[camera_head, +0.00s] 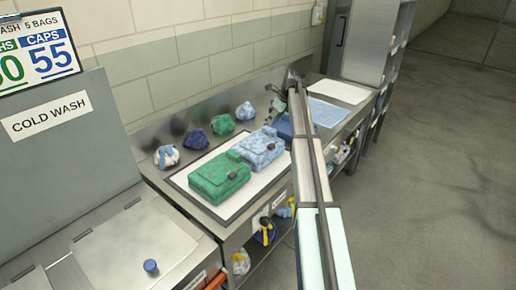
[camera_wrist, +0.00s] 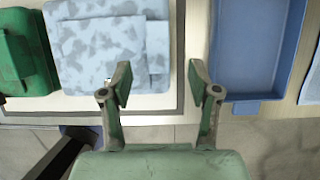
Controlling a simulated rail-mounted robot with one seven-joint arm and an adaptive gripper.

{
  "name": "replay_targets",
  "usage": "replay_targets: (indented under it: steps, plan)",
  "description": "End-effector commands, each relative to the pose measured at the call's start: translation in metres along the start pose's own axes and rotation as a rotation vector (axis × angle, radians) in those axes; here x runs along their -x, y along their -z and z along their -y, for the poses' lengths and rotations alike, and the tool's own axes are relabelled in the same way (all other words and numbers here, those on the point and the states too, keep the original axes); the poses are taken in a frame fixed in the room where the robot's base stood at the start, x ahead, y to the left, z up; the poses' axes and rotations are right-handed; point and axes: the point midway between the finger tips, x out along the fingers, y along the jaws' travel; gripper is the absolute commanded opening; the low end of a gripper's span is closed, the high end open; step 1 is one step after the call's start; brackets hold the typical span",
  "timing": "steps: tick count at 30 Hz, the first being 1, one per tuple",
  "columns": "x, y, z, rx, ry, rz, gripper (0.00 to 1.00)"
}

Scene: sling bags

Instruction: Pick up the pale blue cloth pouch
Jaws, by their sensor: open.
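In the wrist view the pale blue pouch (camera_wrist: 95,55) fills the upper left. My gripper (camera_wrist: 160,76) is open and empty. Its left fingertip overlaps the pouch's lower right part in the picture, and its right fingertip is near a blue tray (camera_wrist: 247,50). I see no contact with the pouch.
Several small bundled cloths (camera_head: 222,124) sit along the back of the counter by the wall. The blue tray is right of the pouch, then a light blue cloth (camera_head: 325,112) and a white mat (camera_head: 342,92). A grey COLD WASH panel (camera_head: 55,115) stands at left.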

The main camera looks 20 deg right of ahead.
Motion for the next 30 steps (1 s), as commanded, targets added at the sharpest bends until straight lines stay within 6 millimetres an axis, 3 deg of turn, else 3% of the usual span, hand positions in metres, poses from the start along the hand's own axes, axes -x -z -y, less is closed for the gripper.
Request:
replay_targets:
  steps: [10, 21, 27, 28, 30]
  plan:
    - [-0.017, 0.0, -0.001, 0.0, -0.001, -0.001, 0.61]
    - [-0.06, 0.0, -0.003, 0.001, -0.001, -0.001, 0.61]
    - [-0.062, 0.001, -0.003, 0.001, 0.0, 0.0, 0.61]
    - [-0.062, 0.001, -0.003, 0.001, 0.0, 0.0, 0.58]
    - [-0.061, 0.001, -0.003, 0.001, 0.0, 0.0, 0.33]
